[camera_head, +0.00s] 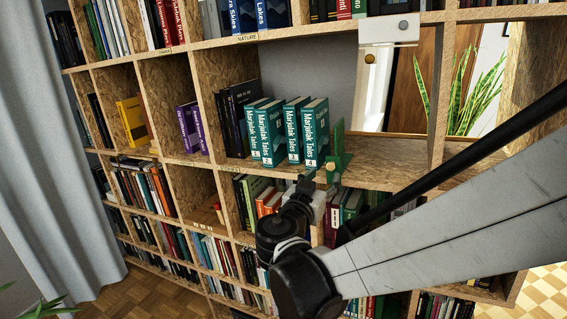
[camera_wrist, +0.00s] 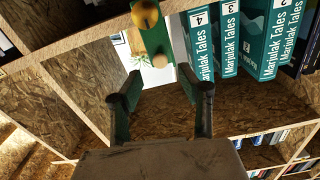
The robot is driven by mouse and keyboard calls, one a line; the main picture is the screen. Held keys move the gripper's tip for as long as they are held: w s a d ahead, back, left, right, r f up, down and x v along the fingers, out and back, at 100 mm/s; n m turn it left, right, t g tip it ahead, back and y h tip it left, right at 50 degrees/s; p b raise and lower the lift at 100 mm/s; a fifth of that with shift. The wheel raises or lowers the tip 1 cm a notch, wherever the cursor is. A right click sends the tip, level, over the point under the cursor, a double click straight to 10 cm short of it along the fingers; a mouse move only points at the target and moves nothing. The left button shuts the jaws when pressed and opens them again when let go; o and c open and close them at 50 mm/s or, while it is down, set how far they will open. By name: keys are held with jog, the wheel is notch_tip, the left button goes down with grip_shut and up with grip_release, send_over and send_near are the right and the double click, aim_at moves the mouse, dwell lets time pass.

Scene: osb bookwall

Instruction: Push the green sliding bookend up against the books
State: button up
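The green bookend (camera_head: 338,142) stands upright on the middle shelf, just right of several teal "Marjulak Tales" books (camera_head: 315,135). In the wrist view the bookend (camera_wrist: 180,42) has a round brass knob (camera_wrist: 145,14) and stands beside book 4 (camera_wrist: 201,45). The teal books stand upright, with a gap between two pairs. My gripper (camera_wrist: 160,82) is open and empty, its two fingers apart below the bookend in the wrist view. In the head view my wrist is just below and in front of the shelf edge, with the fingers partly hidden.
Dark books (camera_head: 238,115) stand left of the teal ones. The shelf (camera_head: 385,174) is bare right of the bookend. A white box (camera_head: 389,29) hangs above it, near a potted plant (camera_head: 455,95). An upright OSB divider (camera_head: 441,95) stands further right. Packed shelves lie below.

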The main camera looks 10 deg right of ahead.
aim_at(330, 168)
jog(key=x, duration=0.5)
jog(key=shift+w+d, duration=0.2)
jog(key=shift+w, duration=0.1)
grip_shut()
